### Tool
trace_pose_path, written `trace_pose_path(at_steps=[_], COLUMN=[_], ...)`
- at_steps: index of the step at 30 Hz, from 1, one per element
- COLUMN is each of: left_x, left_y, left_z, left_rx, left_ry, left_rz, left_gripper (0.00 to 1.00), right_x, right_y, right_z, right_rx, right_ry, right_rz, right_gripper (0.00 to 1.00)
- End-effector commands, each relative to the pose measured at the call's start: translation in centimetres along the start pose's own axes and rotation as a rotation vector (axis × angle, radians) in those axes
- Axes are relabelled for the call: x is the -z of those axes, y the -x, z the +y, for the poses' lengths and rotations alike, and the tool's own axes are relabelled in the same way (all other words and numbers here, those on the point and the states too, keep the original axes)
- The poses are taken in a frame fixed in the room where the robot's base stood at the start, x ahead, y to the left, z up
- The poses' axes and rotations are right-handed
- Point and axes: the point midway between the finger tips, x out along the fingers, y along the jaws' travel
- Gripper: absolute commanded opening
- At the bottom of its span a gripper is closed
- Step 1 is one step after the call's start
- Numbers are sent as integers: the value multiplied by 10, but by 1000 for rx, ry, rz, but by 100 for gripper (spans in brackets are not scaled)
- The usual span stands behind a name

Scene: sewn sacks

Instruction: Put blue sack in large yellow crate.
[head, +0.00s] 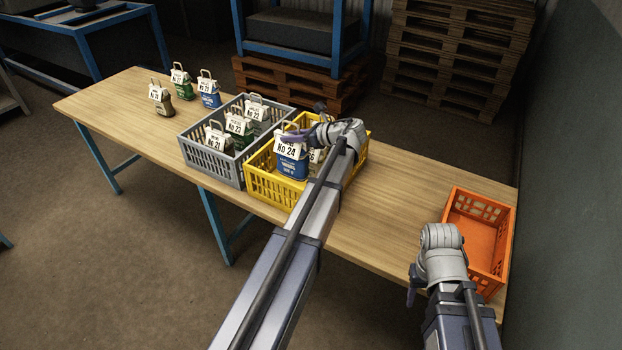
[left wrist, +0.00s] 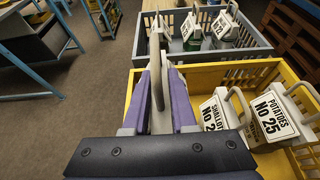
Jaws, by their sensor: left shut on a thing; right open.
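A blue sack with a white top marked No 24 (head: 291,158) hangs upright from my left gripper (head: 298,134), which is shut on its handle. In the head view the sack overlaps the near wall of the yellow crate (head: 266,191) and looks raised; I cannot tell how far it is over the crate. In the left wrist view my left gripper (left wrist: 160,105) is at the yellow crate's left edge (left wrist: 128,100), and the sack's body is hidden. Another blue sack (head: 209,93) stands on the table at the far left. My right gripper (head: 411,291) is open and empty.
White-topped sacks, one marked No 25 (left wrist: 272,115), are in the yellow crate. The grey crate (head: 213,177) beside it holds several sacks. A green sack (head: 181,83) and a brown sack (head: 160,98) stand at far left. An empty orange crate (head: 476,232) is at the right.

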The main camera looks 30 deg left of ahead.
Motion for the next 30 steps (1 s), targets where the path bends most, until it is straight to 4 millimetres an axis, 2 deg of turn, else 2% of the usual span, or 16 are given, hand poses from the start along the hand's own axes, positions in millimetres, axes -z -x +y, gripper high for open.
trace_pose_path(at_steps=[5, 16, 25, 30], left_x=[6, 53, 58, 74], left_y=[-3, -22, -24, -31], left_z=[0, 0, 0, 0], left_rx=[0, 0, 0, 0], left_ry=[0, 0, 0, 0], left_rz=[-2, -2, -2, -2], left_gripper=[0, 0, 0, 0], right_x=[0, 3, 4, 5], right_y=[-7, -58, -63, -80], right_z=[-1, -6, -6, -8], right_rx=[0, 0, 0, 0], right_ry=[0, 0, 0, 0], right_rz=[0, 0, 0, 0], right_gripper=[50, 50, 50, 50])
